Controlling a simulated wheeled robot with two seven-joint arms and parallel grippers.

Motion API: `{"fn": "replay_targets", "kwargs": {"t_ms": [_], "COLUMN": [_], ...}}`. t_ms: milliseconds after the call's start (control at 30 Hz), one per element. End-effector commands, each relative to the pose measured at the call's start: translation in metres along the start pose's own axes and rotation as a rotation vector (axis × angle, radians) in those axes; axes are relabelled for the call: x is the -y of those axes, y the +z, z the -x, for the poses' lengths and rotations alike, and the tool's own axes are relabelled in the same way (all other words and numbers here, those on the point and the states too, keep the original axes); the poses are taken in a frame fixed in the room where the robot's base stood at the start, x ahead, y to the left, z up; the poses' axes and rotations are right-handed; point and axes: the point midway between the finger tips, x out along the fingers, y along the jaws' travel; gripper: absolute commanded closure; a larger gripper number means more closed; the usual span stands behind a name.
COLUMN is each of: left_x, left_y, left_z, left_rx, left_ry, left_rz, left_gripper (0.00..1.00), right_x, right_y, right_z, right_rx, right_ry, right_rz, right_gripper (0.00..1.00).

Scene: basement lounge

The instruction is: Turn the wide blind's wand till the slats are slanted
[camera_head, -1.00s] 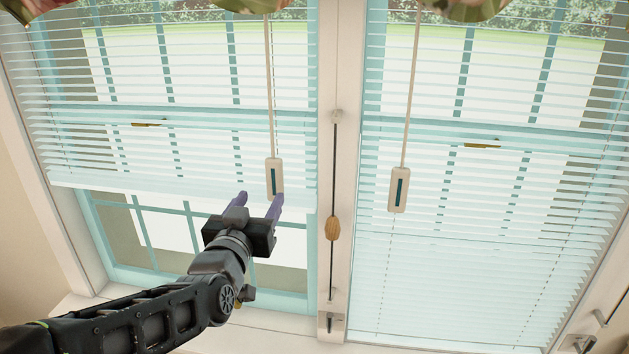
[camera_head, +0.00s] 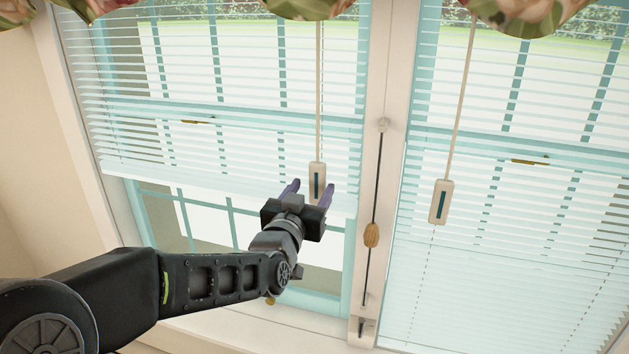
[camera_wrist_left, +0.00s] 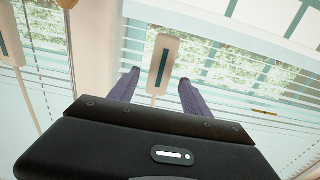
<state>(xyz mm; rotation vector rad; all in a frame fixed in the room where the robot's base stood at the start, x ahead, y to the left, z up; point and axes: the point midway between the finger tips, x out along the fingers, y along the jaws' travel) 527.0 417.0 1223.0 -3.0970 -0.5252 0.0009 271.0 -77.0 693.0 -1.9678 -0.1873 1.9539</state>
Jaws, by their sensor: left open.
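Two blinds hang side by side: the left blind (camera_head: 240,92), its bottom rail above the sill, and the right blind (camera_head: 510,190), running out of the picture. I cannot tell which is the wide one. Gaps show between the slats of both. Each has a cord-like wand ending in a pale handle with a dark stripe: the left handle (camera_head: 316,183) and the right handle (camera_head: 441,202). My left gripper (camera_head: 309,189) is open and empty at the left handle's lower end. In the left wrist view, this handle (camera_wrist_left: 163,65) shows between the fingertips, with no visible contact.
A white post (camera_head: 388,150) parts the windows, carrying a dark rod with a wooden knob (camera_head: 371,235). The sill (camera_head: 270,325) runs below. A flowered valance (camera_head: 520,12) hangs along the top. The right handle also shows in the left wrist view (camera_wrist_left: 11,48).

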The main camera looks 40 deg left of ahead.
Motion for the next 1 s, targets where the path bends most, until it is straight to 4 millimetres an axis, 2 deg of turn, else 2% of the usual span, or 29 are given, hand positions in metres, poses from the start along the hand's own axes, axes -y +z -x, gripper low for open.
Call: {"fn": "replay_targets", "kwargs": {"t_ms": [100, 200, 533, 1000], "left_x": [0.000, 0.000, 0.000, 0.000], "left_y": [-0.002, -0.001, 0.000, 0.000], "left_z": [-0.015, -0.023, -0.026, -0.025], "left_rx": [0.001, 0.001, -0.001, 0.000], "left_ry": [0.000, 0.001, 0.000, 0.000], "left_rz": [0.000, 0.000, 0.000, 0.000], "left_gripper": [0.44, 0.44, 0.44, 0.82], "right_x": [0.002, 0.002, 0.002, 0.002], "right_y": [0.001, 0.001, 0.001, 0.001], "right_z": [0.007, 0.009, 0.008, 0.008], "right_rx": [0.002, 0.003, 0.003, 0.003], "right_ry": [0.002, 0.003, 0.003, 0.003], "right_rz": [-0.001, -0.002, -0.002, -0.002], "right_gripper": [0.48, 0.48, 0.48, 0.48]}}
